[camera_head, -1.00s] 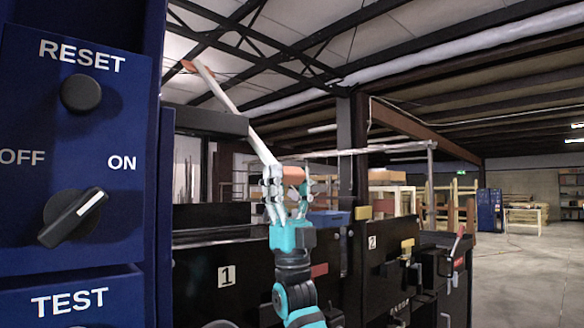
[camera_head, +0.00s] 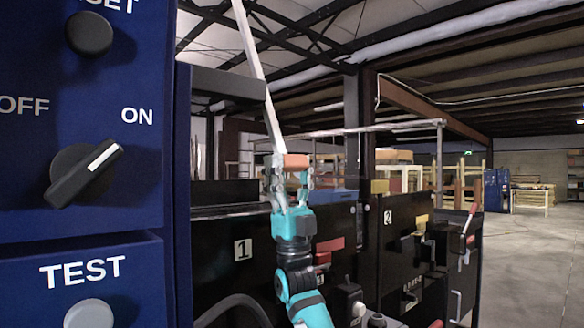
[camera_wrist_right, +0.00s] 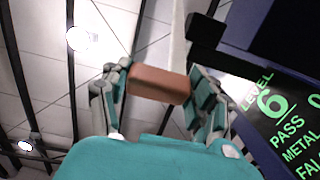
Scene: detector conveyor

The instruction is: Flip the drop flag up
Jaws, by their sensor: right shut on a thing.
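A long white pole (camera_head: 256,70), which looks like the flag's arm, rises steeply and leaves the top of the head view. An orange-brown block (camera_head: 297,160) is at its lower end; whether the two are joined is unclear. My right gripper (camera_head: 292,172) points up, its fingers shut on this block. In the right wrist view the block (camera_wrist_right: 158,85) lies between the fingers of my right gripper (camera_wrist_right: 160,92), and a pale strip of the pole (camera_wrist_right: 178,45) runs behind it. The pole's far tip is out of frame. My left gripper is not in view.
A blue panel (camera_head: 150,200) with knobs fills the left, close by. Black machine housings (camera_head: 225,285) marked 1 and 2 stand below and right of the gripper. A green-lit display (camera_wrist_right: 285,115) shows at the wrist view's right. Open floor (camera_head: 530,260) lies at the right.

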